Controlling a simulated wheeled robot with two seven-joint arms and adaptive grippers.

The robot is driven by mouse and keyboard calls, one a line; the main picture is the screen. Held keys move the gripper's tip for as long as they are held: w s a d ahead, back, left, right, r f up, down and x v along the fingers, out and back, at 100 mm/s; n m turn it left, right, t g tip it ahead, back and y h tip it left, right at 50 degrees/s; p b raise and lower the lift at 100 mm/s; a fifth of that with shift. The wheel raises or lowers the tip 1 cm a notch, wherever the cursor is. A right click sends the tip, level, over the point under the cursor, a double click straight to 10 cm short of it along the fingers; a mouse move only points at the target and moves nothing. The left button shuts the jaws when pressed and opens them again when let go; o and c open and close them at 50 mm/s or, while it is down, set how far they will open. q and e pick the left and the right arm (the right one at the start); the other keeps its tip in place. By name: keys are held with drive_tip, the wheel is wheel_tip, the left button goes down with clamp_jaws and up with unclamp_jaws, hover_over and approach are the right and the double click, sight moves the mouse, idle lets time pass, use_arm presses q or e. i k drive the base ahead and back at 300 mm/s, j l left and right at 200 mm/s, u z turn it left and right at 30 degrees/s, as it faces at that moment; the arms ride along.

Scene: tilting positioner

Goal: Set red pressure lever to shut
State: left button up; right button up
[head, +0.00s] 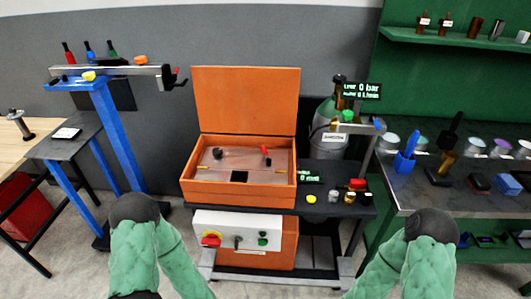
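I cannot tell for certain which part is the red pressure lever. A small red-handled lever (266,155) stands inside the open orange box (190,190), towards its back right. A dark round knob (217,153) is to its left. My green arms show at the bottom left and right, with dark rounded joints. Neither gripper is in view.
A gas cylinder (327,118) stands behind the box, with a display (361,90) that seems to read 0 bar. The orange lid (246,100) stands upright. A cluttered bench (465,200) is at right, a blue stand (118,140) at left. Floor between my arms is partly clear.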

sight(268, 160)
drive_tip(key=j+z, duration=0.15)
drive_tip(key=z, duration=0.2)
drive_tip(key=i+j+z, duration=0.1)
drive_tip(key=z, duration=0.25)
drive_tip(key=j+z, duration=0.3)
